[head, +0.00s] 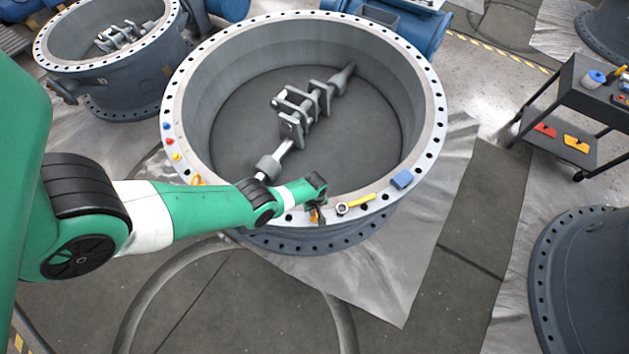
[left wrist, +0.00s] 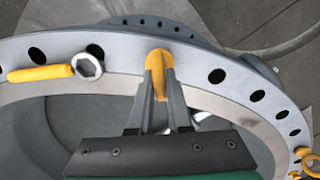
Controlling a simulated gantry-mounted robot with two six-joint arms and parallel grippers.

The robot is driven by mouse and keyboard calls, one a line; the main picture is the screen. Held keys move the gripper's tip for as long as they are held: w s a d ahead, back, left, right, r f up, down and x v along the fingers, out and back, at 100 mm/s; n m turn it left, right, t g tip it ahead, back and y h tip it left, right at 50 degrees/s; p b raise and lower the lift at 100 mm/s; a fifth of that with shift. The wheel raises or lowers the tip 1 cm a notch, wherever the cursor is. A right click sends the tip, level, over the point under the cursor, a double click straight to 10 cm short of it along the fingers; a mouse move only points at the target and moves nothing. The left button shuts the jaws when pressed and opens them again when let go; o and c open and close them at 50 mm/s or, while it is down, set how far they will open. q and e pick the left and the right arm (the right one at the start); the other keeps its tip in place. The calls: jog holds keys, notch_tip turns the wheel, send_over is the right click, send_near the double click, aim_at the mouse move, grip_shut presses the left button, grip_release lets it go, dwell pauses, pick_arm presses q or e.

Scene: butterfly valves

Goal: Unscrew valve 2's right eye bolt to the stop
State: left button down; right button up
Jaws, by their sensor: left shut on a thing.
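The large grey valve (head: 432,110) in the middle of the head view has a round flange with bolt holes and a shaft with a linkage inside. My left gripper (head: 315,212) is at the flange's near edge. In the left wrist view, its two fingers (left wrist: 160,85) are shut on a yellow-orange eye bolt (left wrist: 158,62) standing on the flange. The fingers hide part of the eye bolt, and its thread cannot be seen. Another yellow eye bolt (head: 197,179) is on the flange to the left; it also shows in the left wrist view (left wrist: 302,152). My right gripper is not in view.
A yellow-handled wrench (head: 360,200) and a blue block (head: 402,179) lie on the flange right of my gripper. Small blue, red and yellow pieces (head: 170,141) sit on its left rim. A tool cart (head: 570,115) stands at the right. Other valves (head: 590,285) surround this one.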

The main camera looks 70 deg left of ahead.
pick_arm(q)
jog(key=shift+f+n, duration=0.1)
jog(key=shift+n, duration=0.5)
jog(key=c, duration=0.9)
grip_release()
jog(key=shift+o, duration=0.2)
notch_tip(320, 180, up, 12)
jog(key=p, duration=1.1)
jog(key=shift+p, duration=0.4)
jog(key=shift+f, duration=0.15)
